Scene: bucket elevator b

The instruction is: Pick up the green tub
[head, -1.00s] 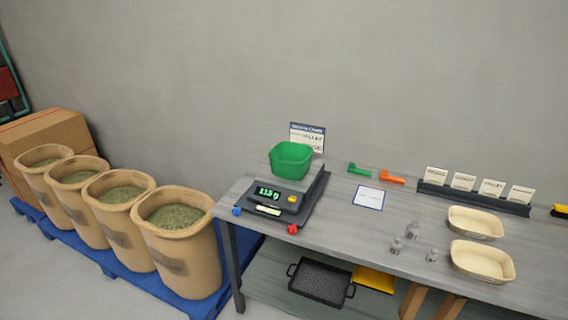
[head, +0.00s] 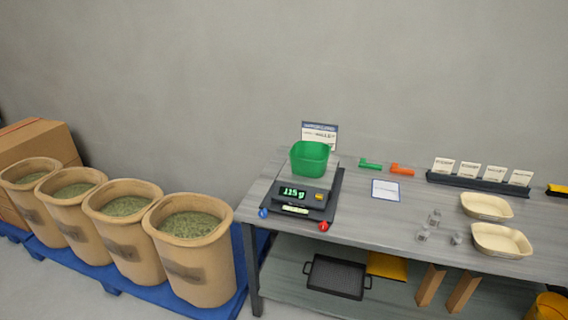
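The green tub (head: 310,159) stands upright on the black weighing scale (head: 305,195) at the left end of the grey bench. The scale's display shows green digits that look like 115 g. The tub's inside is only partly visible, and I cannot tell whether it holds anything. My gripper is not in the head view, and nothing touches the tub.
The bench (head: 385,225) also bears a white sheet (head: 385,190), small clear weights or jars (head: 434,217), two cream trays (head: 501,241) and a card rack (head: 478,184). Green and orange scoops lie at the back. Open sacks (head: 192,245) stand on a blue pallet at left.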

